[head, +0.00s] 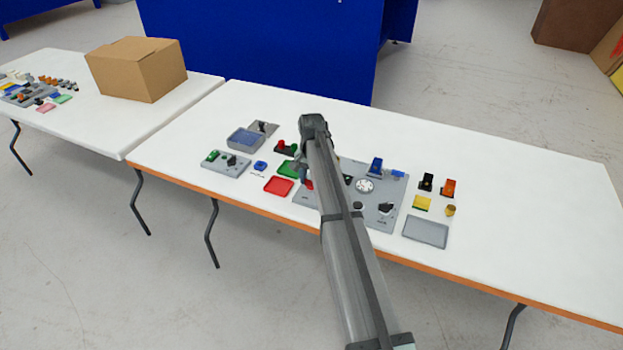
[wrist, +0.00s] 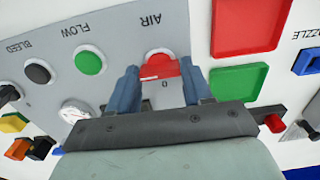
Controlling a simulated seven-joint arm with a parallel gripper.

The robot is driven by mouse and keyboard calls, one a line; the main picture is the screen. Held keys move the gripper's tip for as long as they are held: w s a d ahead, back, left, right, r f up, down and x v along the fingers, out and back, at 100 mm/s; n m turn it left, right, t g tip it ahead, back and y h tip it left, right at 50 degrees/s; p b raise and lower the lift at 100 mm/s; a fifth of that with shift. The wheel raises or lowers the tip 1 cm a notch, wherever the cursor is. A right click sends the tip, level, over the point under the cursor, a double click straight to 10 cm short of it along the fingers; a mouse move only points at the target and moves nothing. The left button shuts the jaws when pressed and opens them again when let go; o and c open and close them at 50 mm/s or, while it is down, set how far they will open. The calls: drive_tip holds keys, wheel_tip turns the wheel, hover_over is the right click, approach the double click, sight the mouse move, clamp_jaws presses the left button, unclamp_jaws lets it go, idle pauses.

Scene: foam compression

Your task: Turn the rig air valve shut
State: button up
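The red air valve handle (wrist: 165,67) is on the grey rig panel (wrist: 115,28) beside the upside-down "AIR" label in the wrist view. My gripper (wrist: 160,75) has its two blue fingers apart, one on each side of the red handle. The fingertips are close to the handle's ends; I cannot tell whether they touch it. In the head view my arm covers most of the valve area. Only a little red (head: 309,184) shows at the arm's left edge, on the panel (head: 380,224).
Beside the valve are a green flow knob (wrist: 89,61), a dark bleed knob (wrist: 38,72) and a gauge (wrist: 73,111). Red (head: 278,186) and green (head: 288,169) trays lie left of the panel. The table's right end (head: 540,230) is clear.

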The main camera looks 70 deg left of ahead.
drive_tip(key=c, duration=0.6)
drive_tip(key=shift+o, duration=0.2)
drive_tip(key=shift+n, duration=0.4)
drive_tip(key=n, duration=1.1)
drive_tip(key=shift+n, duration=0.4)
drive_tip(key=n, duration=0.5)
drive_tip(key=shift+n, duration=0.3)
drive_tip(key=o, duration=1.1)
drive_tip(key=shift+c, duration=0.2)
